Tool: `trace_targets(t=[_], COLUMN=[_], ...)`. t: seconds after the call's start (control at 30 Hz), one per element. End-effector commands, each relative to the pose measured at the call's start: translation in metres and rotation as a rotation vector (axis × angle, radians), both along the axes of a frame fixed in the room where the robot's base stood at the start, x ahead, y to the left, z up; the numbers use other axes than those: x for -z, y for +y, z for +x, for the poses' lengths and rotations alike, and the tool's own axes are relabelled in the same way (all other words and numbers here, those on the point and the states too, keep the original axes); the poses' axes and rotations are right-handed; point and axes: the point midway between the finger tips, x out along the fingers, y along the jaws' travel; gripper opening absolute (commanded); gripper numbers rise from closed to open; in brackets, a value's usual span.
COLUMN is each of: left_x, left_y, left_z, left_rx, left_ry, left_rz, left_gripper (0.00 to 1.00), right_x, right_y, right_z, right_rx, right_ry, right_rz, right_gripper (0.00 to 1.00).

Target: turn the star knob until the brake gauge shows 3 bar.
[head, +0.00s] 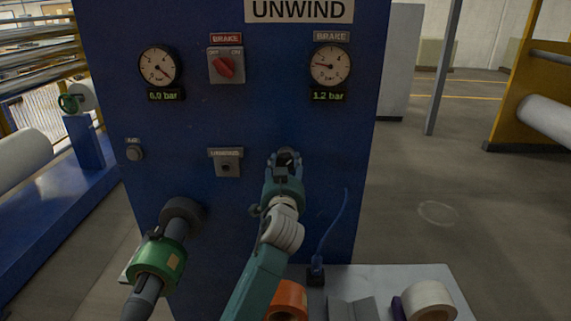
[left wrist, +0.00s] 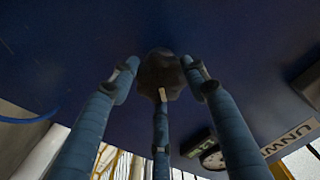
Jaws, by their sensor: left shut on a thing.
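The dark star knob (head: 288,155) sits on the blue panel below the brake gauge, largely hidden behind my left gripper (head: 285,168). In the left wrist view the lobed knob (left wrist: 160,72) lies between the three blue fingers of the left gripper (left wrist: 161,82), which are shut on it. A small pale mark shows on the knob's near edge. The brake gauge (head: 330,66), at the upper right of the panel, has a green digital readout (head: 328,97) of 1.2 bar. My right gripper is not in view.
A second gauge (head: 158,66) and a red brake switch (head: 226,66) are on the panel. A shaft with a green collar (head: 160,258) juts out at lower left. A blue cable (head: 335,230), an orange roll (head: 288,299) and a white roll (head: 428,298) are at lower right.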

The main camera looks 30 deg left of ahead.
Motion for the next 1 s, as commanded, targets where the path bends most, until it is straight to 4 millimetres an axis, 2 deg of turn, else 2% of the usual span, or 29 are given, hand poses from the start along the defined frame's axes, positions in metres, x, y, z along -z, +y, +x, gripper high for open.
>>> trace_targets(t=[0.03, 0.6, 1.0], left_x=[-0.005, -0.005, -0.004], left_y=[-0.001, -0.002, -0.003], left_z=[0.000, 0.001, 0.001], left_rx=[0.002, 0.003, 0.004], left_ry=[0.017, 0.289, 0.400], left_rz=[0.040, 0.486, 0.671], left_gripper=[0.19, 0.19, 0.19], right_x=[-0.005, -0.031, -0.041], right_y=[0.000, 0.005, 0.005], right_z=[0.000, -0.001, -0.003], right_rx=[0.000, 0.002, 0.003], right_ry=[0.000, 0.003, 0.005], right_rz=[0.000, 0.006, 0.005], right_gripper=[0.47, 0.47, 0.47])
